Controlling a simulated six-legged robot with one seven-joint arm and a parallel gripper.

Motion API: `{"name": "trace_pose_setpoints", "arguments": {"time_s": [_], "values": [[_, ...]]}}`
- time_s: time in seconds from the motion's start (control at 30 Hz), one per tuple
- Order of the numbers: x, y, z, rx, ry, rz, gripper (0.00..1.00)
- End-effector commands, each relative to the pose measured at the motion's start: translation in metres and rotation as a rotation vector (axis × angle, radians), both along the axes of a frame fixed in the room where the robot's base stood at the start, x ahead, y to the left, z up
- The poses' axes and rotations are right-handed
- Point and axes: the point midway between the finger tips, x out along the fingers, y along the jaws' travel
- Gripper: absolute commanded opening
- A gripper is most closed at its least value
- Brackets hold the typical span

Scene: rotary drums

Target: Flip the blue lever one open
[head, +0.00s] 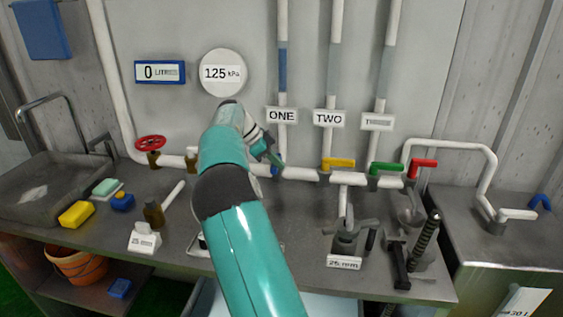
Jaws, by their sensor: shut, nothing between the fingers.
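The blue lever (275,171) sits on the white pipe below the label ONE (282,115). Only a small blue part of it shows; the rest is hidden behind the end of my arm. My gripper (275,158) is at the lever, shut and with nothing held. It is small in the picture, and I cannot tell whether it touches the lever. The lever's full angle is hidden.
Right along the same pipe are a yellow lever (339,162) under TWO, a green lever (386,168) and a red lever (424,163). A red wheel valve (151,143) is at the left. A clamp (346,236) and a spring (426,243) stand on the bench.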

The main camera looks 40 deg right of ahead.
Motion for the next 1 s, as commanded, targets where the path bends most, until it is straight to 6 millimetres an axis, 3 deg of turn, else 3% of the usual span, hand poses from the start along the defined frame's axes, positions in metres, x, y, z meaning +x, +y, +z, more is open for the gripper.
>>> {"name": "trace_pose_setpoints", "arguments": {"time_s": [1.0], "values": [[0.0049, 0.0069, 0.0051, 0.004, -0.003, 0.008, 0.0]]}}
